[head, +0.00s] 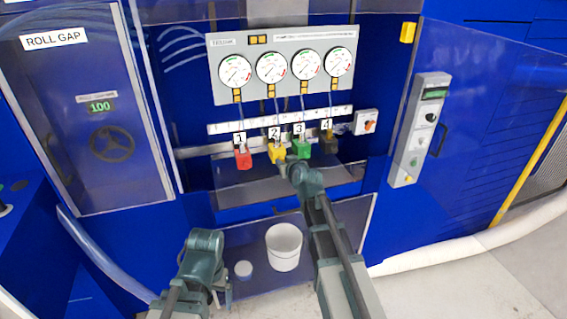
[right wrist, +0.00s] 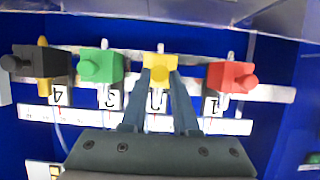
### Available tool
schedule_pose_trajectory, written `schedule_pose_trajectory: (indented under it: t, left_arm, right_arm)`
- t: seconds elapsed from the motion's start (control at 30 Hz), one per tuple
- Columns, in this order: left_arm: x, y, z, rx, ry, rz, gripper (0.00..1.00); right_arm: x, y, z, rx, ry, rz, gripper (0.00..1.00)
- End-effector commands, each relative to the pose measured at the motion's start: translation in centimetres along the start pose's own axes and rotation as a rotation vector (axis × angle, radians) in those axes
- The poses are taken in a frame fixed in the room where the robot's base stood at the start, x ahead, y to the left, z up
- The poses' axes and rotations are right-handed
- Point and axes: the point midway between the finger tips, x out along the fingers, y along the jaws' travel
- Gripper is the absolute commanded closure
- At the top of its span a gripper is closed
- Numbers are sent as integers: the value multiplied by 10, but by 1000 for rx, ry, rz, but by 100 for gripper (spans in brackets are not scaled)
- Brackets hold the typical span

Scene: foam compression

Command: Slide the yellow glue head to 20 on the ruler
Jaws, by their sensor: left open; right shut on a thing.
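The yellow glue head (head: 277,154), with tag 2 above it, hangs on the rail below the white ruler strip (head: 225,128). My right gripper (head: 286,165) reaches it from the front. In the right wrist view, which is upside down, the gripper's two fingers are shut on the yellow head (right wrist: 159,64), one on each side. The ruler (right wrist: 235,127) shows there too, but its numbers are too small to read. My left gripper (head: 222,292) is open and empty, low at the front left, well away from the heads.
A red head (head: 243,158) is left of the yellow one; a green head (head: 302,149) is close on its right, then a black head (head: 328,143). Four-dial gauge panel (head: 285,92) is above.

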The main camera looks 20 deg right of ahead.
Motion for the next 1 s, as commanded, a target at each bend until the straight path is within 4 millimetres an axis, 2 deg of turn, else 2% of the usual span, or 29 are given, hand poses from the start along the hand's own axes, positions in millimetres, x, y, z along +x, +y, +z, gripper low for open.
schedule_pose_trajectory:
  t: [0.2,0.23,0.37,0.73,0.87,1.0]
  left_arm:
    - [0,0,0,0,0,0,7]
    - [0,0,0,0,0,0,7]
    - [0,0,0,0,0,0,7]
    - [-3,0,0,0,0,0,7]
    - [-12,-1,1,0,0,0,7]
    - [-25,-2,1,1,0,0,7]
  right_arm:
    - [0,1,0,0,-1,1,100]
    - [0,0,0,0,-1,0,66]
    - [0,1,0,1,-1,1,43]
    - [-6,0,0,1,0,1,42]
    - [-26,0,-2,1,-1,2,42]
    - [-59,0,-2,1,0,1,42]
